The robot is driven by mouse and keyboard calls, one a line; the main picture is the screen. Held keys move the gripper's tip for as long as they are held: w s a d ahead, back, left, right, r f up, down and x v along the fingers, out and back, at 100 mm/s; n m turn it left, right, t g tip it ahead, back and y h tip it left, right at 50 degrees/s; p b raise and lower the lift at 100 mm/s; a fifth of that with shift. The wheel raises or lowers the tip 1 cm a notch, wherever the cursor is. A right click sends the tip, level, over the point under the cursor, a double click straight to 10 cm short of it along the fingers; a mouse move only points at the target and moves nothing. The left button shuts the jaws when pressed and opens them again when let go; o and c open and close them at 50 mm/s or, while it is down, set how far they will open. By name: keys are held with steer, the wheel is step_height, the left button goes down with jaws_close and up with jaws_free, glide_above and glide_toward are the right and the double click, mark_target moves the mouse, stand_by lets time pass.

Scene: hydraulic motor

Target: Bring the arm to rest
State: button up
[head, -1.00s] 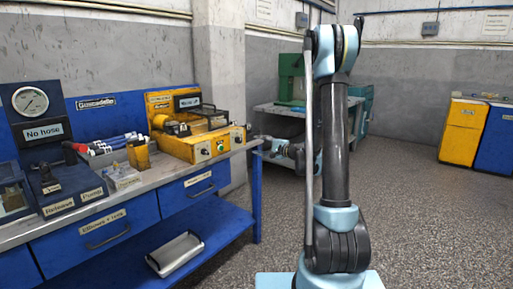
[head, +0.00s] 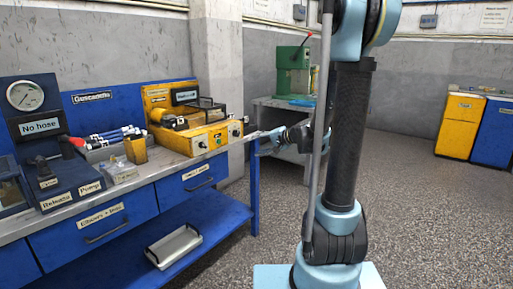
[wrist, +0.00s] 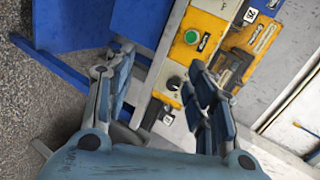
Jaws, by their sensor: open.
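My arm stands upright in the middle of the head view, with its upper joint at the top edge. My gripper (head: 264,138) shows small at the right end of the workbench, partly hidden behind my arm. In the wrist view, my gripper (wrist: 165,95) has its two blue-grey fingers spread wide, with nothing held between them. Beyond the fingers is the front panel of the yellow unit (wrist: 182,65), with a green button and dark knobs. I cannot tell the exact gap between the fingers and the bench.
A green machine (head: 292,75) stands behind. Yellow (head: 460,124) and blue cabinets stand far right. Floor at right is clear.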

steer(key=s+d+f+n+g+h, duration=0.1)
steer(key=s+d+f+n+h, duration=0.1)
steer(key=s+d, duration=0.4)
steer(key=s+d+f+n+g+h, duration=0.2)
steer(key=s+d+f+h, duration=0.3)
steer(key=s, duration=1.1)
steer(key=s+d+f+n+g+h, duration=0.2)
steer(key=s+d, duration=0.5)
steer(key=s, duration=0.4)
steer(key=shift+s+f+h, duration=0.3)
steer(key=shift+f+h, duration=0.4)
steer(key=shift+h, duration=0.2)
steer(key=shift+w+f+g, duration=0.2)
steer(key=shift+w+g, duration=0.1)
steer(key=shift+w, duration=0.2)
